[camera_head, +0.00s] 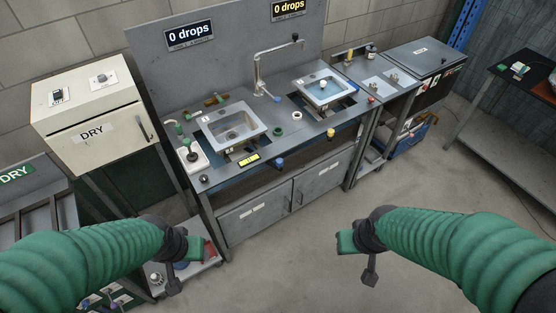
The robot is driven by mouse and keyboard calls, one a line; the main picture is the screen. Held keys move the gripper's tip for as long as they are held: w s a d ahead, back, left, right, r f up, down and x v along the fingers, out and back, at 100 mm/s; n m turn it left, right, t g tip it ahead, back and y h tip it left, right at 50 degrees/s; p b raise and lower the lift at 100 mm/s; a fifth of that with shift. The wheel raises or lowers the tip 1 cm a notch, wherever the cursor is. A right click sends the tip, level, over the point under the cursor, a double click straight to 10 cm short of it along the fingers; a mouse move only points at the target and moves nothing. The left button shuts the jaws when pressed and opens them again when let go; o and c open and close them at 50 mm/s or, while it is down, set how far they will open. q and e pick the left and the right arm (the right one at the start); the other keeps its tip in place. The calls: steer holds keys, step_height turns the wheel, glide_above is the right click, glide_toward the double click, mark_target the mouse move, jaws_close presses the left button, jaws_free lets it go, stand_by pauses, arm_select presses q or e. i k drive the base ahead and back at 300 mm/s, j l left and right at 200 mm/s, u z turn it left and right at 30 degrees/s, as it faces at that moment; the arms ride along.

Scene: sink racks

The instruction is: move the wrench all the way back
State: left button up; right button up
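I cannot make out a wrench for sure; the small items on the sink counter (222,183) are too small to tell. My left gripper (182,265) is low in front of the counter's left part, over a low cart. My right gripper (357,256) is over bare floor, in front of the counter and apart from it. I see nothing clearly held in either gripper, and the frame does not show whether their fingers are open or shut.
The counter has a left sink basin (233,127), a right basin (322,89) and a tall faucet (258,72). A cream DRY box (95,118) stands left. A side table (497,137) is at right. The floor (300,265) between my arms is clear.

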mark_target(279, 163)
steer(key=i+u, duration=0.35)
steer(key=i, duration=0.5)
